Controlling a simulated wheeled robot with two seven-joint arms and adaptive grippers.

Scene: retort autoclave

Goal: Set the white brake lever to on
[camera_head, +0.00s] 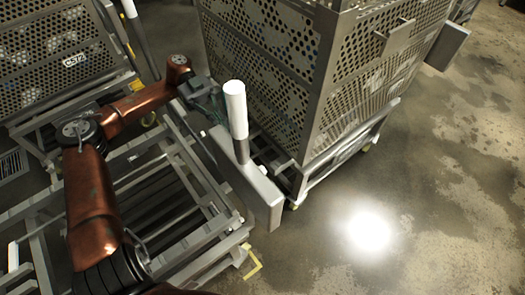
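The white brake lever (236,105) stands nearly upright in the middle of the view, a white cylindrical grip on a grey metal post (242,151). The post rises beside a flat grey metal bar (250,185). My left gripper (211,106) is small and dark grey, at the end of my copper-coloured arm. It is just left of the white grip, with its fingertips close to or partly behind it. I cannot tell whether it touches the lever or how far its fingers are open. My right gripper is out of view.
A large perforated metal basket (270,60) on a wheeled cart stands just behind and right of the lever. Another perforated basket (62,52) is at upper left. A slatted metal frame (165,200) lies under my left arm. Open concrete floor (440,190) fills the right side.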

